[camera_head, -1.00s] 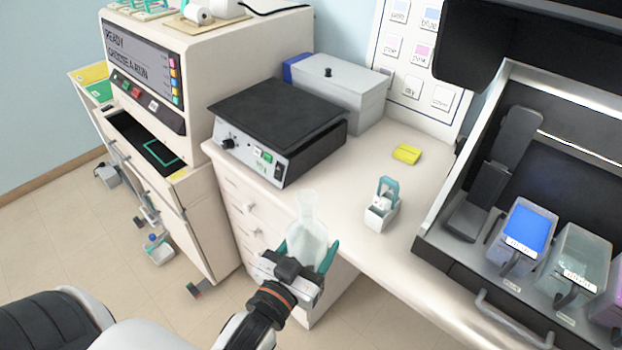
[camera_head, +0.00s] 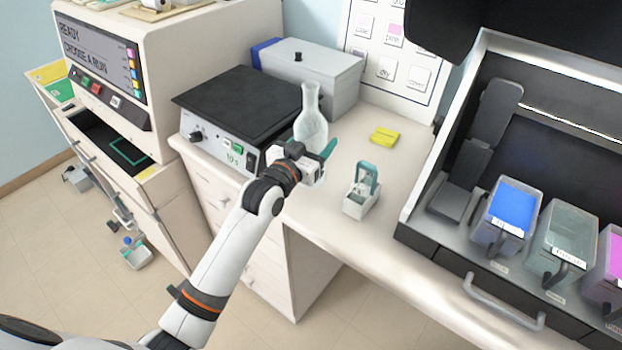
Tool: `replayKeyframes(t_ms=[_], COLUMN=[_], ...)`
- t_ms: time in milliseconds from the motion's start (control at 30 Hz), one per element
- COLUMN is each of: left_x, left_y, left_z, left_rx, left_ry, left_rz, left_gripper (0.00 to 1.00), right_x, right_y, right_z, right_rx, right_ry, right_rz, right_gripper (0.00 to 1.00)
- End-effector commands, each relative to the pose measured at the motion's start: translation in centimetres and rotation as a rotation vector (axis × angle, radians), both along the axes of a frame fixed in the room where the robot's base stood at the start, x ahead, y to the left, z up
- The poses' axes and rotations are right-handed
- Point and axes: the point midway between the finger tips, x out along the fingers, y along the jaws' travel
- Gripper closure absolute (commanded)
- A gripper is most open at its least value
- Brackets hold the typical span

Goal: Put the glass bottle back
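A clear glass bottle (camera_head: 311,123) with a narrow neck stands upright in the grasp of my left gripper (camera_head: 306,150). One teal finger shows to the right of the bottle; the other is mostly hidden. The gripper is shut around the bottle's lower body, and the wrist hides its base. The bottle is over the counter (camera_head: 345,147), beside the front right corner of the black-topped hot plate (camera_head: 240,100). I cannot tell whether its base touches the counter. My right gripper is not in view.
A small white holder with a teal handle (camera_head: 361,200) stands to the right of the bottle. A yellow block (camera_head: 384,137) lies behind it. A grey lidded box (camera_head: 312,75) stands at the back. Staining jars, one blue (camera_head: 508,212), are at the right.

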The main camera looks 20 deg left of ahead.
Motion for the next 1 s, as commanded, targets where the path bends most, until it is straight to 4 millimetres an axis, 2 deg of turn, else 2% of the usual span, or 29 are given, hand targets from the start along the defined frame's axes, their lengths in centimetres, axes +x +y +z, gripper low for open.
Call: replayKeyframes(t_ms=[33, 100, 200, 333, 433, 633, 833, 1000], left_x=[1.7, 3.3, 5.0, 6.0, 6.3, 6.2, 6.2, 6.2], left_y=[0.4, 0.8, 1.2, 1.5, 1.6, 1.7, 1.6, 1.6], left_z=[1.1, 2.3, 3.6, 4.4, 3.4, -0.2, -2.1, -4.5], left_rx=[0.002, 0.001, 0.001, 0.0, -0.001, -0.001, -0.001, 0.0], left_ry=[-0.011, -0.008, -0.008, -0.004, 0.0, 0.0, -0.002, -0.002], left_rz=[-0.008, -0.019, -0.03, -0.039, -0.041, -0.04, -0.04, -0.04], left_gripper=[0.84, 0.84, 0.84, 0.84, 0.84, 0.84, 0.84, 0.84], right_x=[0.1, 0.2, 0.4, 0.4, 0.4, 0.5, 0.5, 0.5], right_y=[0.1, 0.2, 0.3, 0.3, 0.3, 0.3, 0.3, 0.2], right_z=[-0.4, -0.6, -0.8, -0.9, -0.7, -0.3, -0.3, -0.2], right_rx=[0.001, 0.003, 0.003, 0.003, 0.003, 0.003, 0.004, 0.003], right_ry=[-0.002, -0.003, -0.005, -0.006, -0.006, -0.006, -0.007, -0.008], right_rz=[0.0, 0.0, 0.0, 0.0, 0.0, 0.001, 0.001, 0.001], right_gripper=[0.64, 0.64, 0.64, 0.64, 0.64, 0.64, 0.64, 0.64])
